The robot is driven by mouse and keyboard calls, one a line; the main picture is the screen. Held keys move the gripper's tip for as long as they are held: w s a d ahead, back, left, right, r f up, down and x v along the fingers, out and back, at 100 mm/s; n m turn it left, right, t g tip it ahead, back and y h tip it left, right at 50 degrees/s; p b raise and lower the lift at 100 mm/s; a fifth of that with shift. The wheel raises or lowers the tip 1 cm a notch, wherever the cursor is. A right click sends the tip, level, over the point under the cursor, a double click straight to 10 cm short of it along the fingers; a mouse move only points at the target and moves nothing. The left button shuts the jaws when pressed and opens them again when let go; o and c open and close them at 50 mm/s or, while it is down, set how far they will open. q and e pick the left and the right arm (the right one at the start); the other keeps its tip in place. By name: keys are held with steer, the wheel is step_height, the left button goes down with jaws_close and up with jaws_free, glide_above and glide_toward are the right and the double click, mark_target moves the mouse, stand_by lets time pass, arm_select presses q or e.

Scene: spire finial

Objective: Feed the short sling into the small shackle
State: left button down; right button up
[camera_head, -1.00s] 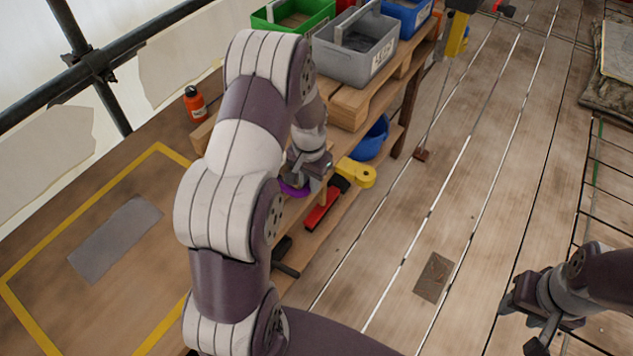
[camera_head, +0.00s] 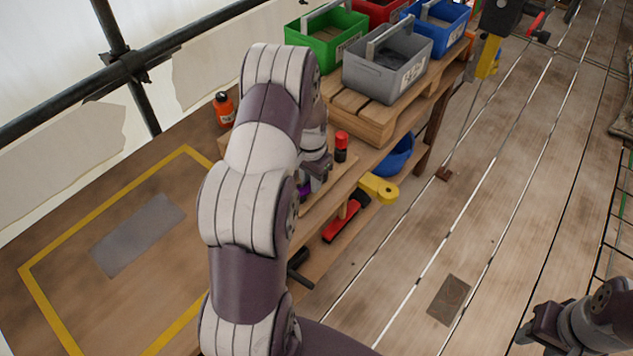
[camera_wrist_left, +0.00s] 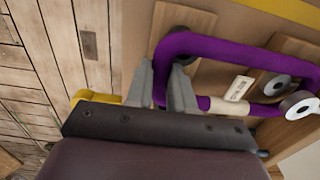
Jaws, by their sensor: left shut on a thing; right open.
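The purple sling (camera_wrist_left: 205,42), with a cream sleeve (camera_wrist_left: 237,106) on it, bends in a loop across the left wrist view. My left gripper (camera_wrist_left: 163,88) is shut on one side of this loop. In the head view, my left gripper (camera_head: 313,178) is mostly hidden behind my own arm, with a bit of purple below it. At the right of the wrist view, grey metal round parts (camera_wrist_left: 299,105) touch or overlap the sling's end; I cannot tell whether they belong to the small shackle. My right gripper (camera_head: 530,328) is open and empty over the floor.
A wooden bench (camera_head: 75,210) carries a yellow-taped area with a grey patch and an orange bottle (camera_head: 224,108). A pallet (camera_head: 365,118) holds grey, green, red and blue bins. A red-capped item (camera_head: 341,147) stands near my left gripper. Tools lie on the shelf below.

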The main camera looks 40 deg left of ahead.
arm_select(q)
steer(key=shift+a, duration=0.25)
steer(key=c, duration=0.9)
jaws_free()
step_height(320, 180, up, 13)
steer(key=shift+f+b, duration=0.15)
steer(key=shift+b, duration=0.15)
